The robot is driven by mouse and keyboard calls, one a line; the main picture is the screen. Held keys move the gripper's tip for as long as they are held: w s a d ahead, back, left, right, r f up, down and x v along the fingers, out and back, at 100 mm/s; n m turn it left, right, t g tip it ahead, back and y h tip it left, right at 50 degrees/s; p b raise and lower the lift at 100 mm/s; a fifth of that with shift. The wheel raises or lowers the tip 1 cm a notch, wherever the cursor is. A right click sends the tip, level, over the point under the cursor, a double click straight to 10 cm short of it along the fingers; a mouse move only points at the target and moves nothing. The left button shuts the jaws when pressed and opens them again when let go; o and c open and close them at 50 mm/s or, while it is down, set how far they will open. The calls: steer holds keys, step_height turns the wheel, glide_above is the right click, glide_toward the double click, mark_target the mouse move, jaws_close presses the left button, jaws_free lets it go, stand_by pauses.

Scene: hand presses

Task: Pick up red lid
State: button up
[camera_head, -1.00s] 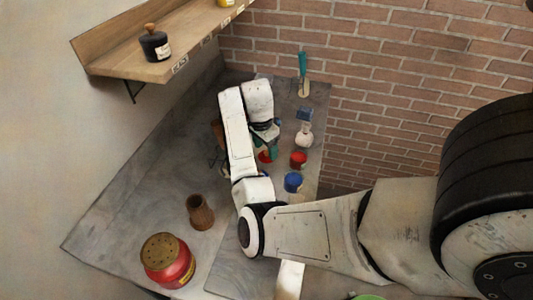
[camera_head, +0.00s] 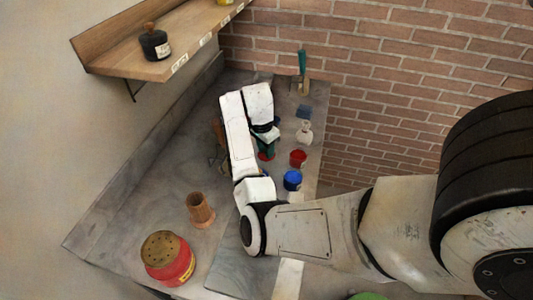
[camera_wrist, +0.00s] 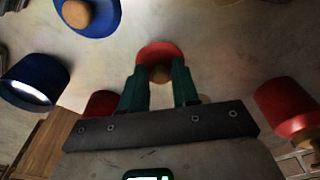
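The red lid (camera_wrist: 160,52) is a round red disc with a wooden knob (camera_wrist: 160,75), seen ahead of my gripper in the wrist view. In the head view a bit of red (camera_head: 266,156) shows just below my fingers. My gripper (camera_wrist: 160,82) has two green fingers that are apart, with the knob seen between them. Whether they touch the knob I cannot tell. In the head view my gripper (camera_head: 267,144) is low over the counter, partly covered by my arm.
A blue lid (camera_wrist: 72,22) with a wooden knob and a blue jar (camera_wrist: 35,75) lie to the left. A red jar (camera_wrist: 288,106) is at the right. The head view shows a red pot (camera_head: 298,158), blue pot (camera_head: 292,179), white flask (camera_head: 304,132), brown vase (camera_head: 200,211) and red canister (camera_head: 168,260).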

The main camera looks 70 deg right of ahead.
steer(key=shift+s+f, duration=0.1)
steer(key=shift+f, duration=0.15)
jaws_close()
steer(key=shift+r, duration=0.1)
